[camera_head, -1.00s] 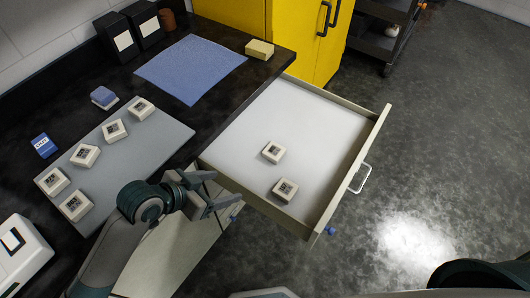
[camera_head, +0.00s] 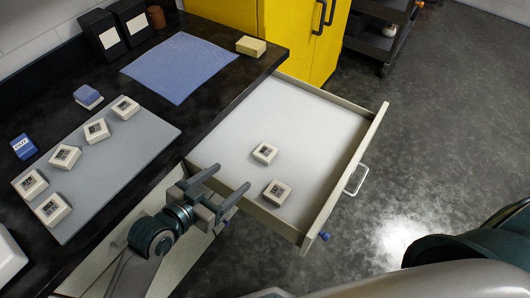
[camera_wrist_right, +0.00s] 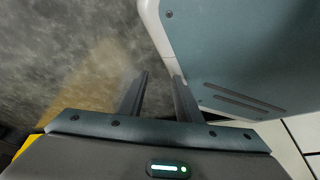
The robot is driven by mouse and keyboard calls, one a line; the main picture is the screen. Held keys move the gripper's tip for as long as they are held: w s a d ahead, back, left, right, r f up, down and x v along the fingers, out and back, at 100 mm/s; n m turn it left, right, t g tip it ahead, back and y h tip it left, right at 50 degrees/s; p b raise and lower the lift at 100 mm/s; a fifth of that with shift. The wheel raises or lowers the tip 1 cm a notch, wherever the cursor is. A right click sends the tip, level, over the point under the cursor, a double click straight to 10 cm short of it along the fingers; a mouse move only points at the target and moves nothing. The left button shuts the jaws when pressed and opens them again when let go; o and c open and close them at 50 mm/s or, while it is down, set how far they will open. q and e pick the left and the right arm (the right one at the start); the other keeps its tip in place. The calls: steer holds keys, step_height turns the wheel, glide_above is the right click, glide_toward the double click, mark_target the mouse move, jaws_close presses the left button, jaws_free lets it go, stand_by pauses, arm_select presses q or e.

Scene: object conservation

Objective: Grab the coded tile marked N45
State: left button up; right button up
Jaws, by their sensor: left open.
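Cream tiles with dark coded tops are in the head view; the codes are too small to read, so I cannot tell which is N45. Two are in the open drawer (camera_head: 305,112): one farther back (camera_head: 265,153) and one nearer the front (camera_head: 276,192). Several more, such as this tile (camera_head: 97,131), lie on the grey mat (camera_head: 120,165) on the counter. My left gripper (camera_head: 233,179) is open and empty, at the drawer's near left edge, left of the nearer drawer tile. My right gripper (camera_wrist_right: 160,76) is open and empty in the right wrist view, away from the tiles.
A blue cloth (camera_head: 180,67), a cream block (camera_head: 251,46) and a blue-and-white block (camera_head: 88,96) lie on the dark counter, with a blue labelled box (camera_head: 24,147) at left. Black boxes (camera_head: 103,34) stand behind. The drawer's raised walls and handle (camera_head: 357,180) jut over open floor.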

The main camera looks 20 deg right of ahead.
arm_select(q)
steer(key=p, duration=0.2)
glide_toward(263, 155)
steer(key=x, duration=0.3)
steer(key=shift+w+d, duration=0.2)
steer(key=shift+w, duration=0.3)
steer(key=shift+w+d+f, duration=0.15)
steer(key=shift+w+d, duration=0.05)
steer(key=shift+d, duration=0.05)
arm_select(e)
steer(key=s+d+g, duration=0.1)
steer(key=s+d, duration=0.1)
steer(key=s, duration=0.4)
steer(key=shift+s+d+f+g+h, duration=0.3)
steer(key=shift+d+f+g, duration=0.05)
steer(key=shift+d+g, duration=0.05)
